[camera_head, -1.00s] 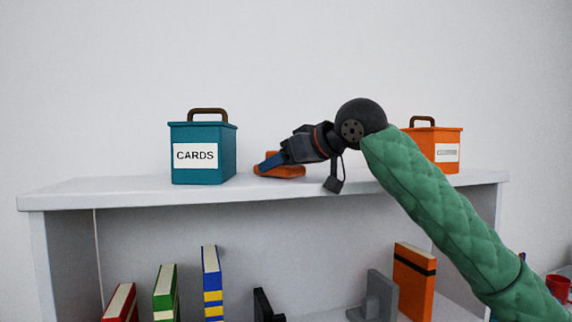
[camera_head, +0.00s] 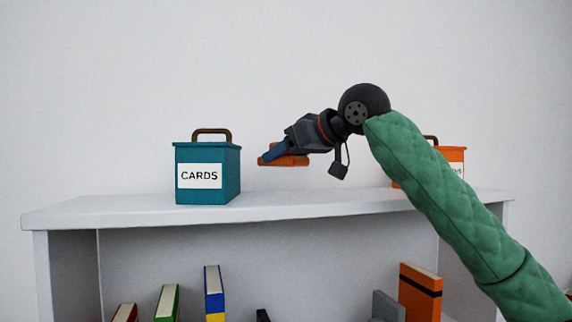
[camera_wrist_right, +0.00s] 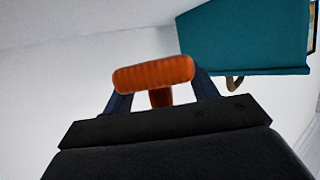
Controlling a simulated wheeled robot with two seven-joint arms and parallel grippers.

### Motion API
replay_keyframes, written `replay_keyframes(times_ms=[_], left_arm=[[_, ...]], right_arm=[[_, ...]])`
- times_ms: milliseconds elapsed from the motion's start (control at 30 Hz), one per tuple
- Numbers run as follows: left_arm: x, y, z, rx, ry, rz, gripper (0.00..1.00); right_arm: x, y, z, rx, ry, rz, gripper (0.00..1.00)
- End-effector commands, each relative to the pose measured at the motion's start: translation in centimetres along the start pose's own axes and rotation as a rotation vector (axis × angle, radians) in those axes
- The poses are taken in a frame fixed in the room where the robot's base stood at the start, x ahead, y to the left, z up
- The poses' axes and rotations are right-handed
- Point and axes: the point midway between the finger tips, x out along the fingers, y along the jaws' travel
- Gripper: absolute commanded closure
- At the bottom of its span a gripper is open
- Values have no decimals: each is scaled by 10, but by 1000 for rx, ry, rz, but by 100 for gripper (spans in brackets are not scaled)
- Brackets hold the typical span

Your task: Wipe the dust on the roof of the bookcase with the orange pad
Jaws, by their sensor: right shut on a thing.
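The orange pad (camera_head: 288,161) is in my right gripper (camera_head: 270,155), above the white roof of the bookcase (camera_head: 300,203). A gap shows between the pad and the roof in the head view. In the right wrist view the pad (camera_wrist_right: 153,73) shows its ribbed orange face, and my right gripper's dark blue fingers (camera_wrist_right: 160,95) close on its stem from both sides. I cannot make out any dust on the roof. My left gripper is not in view.
A teal CARDS box (camera_head: 207,172) with a brown handle stands on the roof left of the pad. An orange box (camera_head: 452,160) stands at the right, partly behind my right arm. Several books (camera_head: 214,290) stand on the shelf below.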

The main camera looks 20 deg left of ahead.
Motion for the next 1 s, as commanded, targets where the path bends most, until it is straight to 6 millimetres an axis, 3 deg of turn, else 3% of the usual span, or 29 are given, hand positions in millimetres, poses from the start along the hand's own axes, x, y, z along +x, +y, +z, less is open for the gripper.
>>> replay_keyframes(times_ms=[333,733,1000], left_arm=[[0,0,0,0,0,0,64],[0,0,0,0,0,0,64],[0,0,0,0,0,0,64]], right_arm=[[-1,0,-2,0,1,0,63],[-11,-1,-27,-1,1,0,63],[-12,0,-28,0,0,0,63]])
